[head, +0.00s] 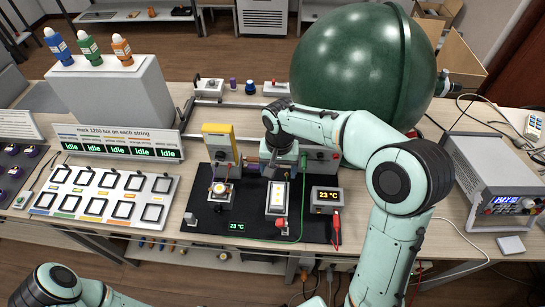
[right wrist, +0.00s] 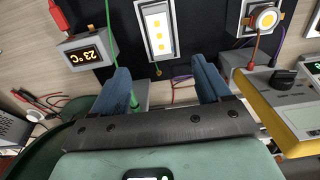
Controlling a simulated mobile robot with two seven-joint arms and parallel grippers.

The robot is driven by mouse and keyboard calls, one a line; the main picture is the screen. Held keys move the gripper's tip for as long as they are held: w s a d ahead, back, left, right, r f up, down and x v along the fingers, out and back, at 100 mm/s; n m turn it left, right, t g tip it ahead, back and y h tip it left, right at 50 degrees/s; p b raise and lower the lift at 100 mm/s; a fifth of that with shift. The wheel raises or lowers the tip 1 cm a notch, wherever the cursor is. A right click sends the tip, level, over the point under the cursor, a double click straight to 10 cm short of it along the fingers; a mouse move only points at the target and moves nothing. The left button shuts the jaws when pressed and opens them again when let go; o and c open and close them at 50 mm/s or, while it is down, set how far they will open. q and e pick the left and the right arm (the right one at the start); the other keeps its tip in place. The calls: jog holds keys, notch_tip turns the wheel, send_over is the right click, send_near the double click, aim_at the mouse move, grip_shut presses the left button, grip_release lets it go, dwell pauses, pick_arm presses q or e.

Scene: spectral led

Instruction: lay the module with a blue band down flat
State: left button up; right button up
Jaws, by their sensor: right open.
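No module with a plainly visible blue band shows. A white rectangular module (head: 278,197) with yellow emitters sits in a frame on the black mat (head: 255,228); it also shows in the right wrist view (right wrist: 158,30). A round lit module (head: 221,189) sits to its left. I cannot make out a band on either. A blue bottle-like piece (head: 57,46) stands upright on the white box at the upper left. My right gripper (head: 283,172) is just behind the rectangular module; its blue fingers are open with no module between them (right wrist: 162,82). My left gripper is out of view.
A large green sphere (head: 352,65) stands behind my right arm. A yellow meter (head: 220,146) is left of the gripper, a temperature display (head: 326,197) right of it. A green cable (right wrist: 112,45) passes near one finger. A slotted panel (head: 103,196) lies left.

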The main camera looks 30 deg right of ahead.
aim_at(278, 194)
notch_tip(278, 194, down, 13)
jog(key=shift+s+f, duration=0.1)
dwell(0.3)
jog(key=shift+c, duration=0.3)
jog(key=c, duration=0.8)
jog(key=o, duration=0.9)
jog(key=shift+c, duration=0.2)
jog(key=shift+r, duration=0.2)
notch_tip(278, 194, up, 13)
jog(key=shift+r, duration=0.1)
